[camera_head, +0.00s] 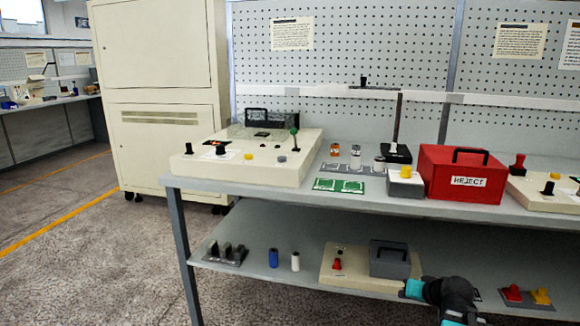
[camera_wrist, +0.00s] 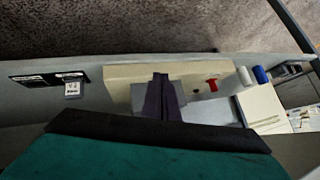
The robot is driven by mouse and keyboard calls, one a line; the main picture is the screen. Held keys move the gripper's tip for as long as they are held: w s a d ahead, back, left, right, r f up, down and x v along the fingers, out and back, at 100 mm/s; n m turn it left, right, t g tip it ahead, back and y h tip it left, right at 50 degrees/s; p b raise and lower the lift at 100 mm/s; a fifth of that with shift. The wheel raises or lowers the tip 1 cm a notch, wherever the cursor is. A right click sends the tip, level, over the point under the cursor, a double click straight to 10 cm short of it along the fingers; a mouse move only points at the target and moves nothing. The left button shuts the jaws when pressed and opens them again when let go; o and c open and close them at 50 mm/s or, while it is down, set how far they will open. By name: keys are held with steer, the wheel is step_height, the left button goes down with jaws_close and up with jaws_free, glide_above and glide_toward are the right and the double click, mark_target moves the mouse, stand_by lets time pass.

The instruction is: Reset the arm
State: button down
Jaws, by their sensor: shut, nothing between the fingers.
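My gripper (camera_wrist: 161,90) shows in the wrist view as two dark fingers held together, with nothing between them. The fingers cover part of the cream control box (camera_wrist: 122,82) on the lower shelf behind them. In the head view my arm (camera_head: 452,293), black with teal parts, is at the bottom right, in front of the lower shelf. Its end is just right of the same cream control box (camera_head: 350,282), below the grey lidded part (camera_head: 390,262). I cannot tell whether it touches anything.
The bench top (camera_head: 270,187) overhangs the lower shelf (camera_head: 225,262). The shelf holds a blue cylinder (camera_head: 273,257), a white cylinder (camera_head: 295,262) and red and yellow parts (camera_head: 540,297). A red REJECT box (camera_head: 462,175) stands above. The floor at left is clear.

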steer(key=s+a+f+n+g+p, duration=0.1)
steer(key=s+a+f+g+p, duration=0.75)
steer(key=s+a+f, duration=0.65)
steer(key=s+a+f+g+p, duration=0.1)
steer(key=s+f+g+p, duration=0.1)
steer(key=s, duration=0.6)
steer(key=s+a+f+n+g+h+p, duration=0.1)
steer(key=s+f+p, duration=0.2)
steer(key=s+p, duration=0.2)
steer(key=s+a+f+g+p, duration=0.1)
steer(key=s+f+g+p, duration=0.1)
steer(key=s, duration=0.9)
steer(key=shift+s+a+f+n+g+h+p, duration=0.2)
steer(key=shift+s+a+n+g+h+p, duration=0.15)
steer(key=shift+p, duration=0.4)
steer(key=shift+w, duration=0.15)
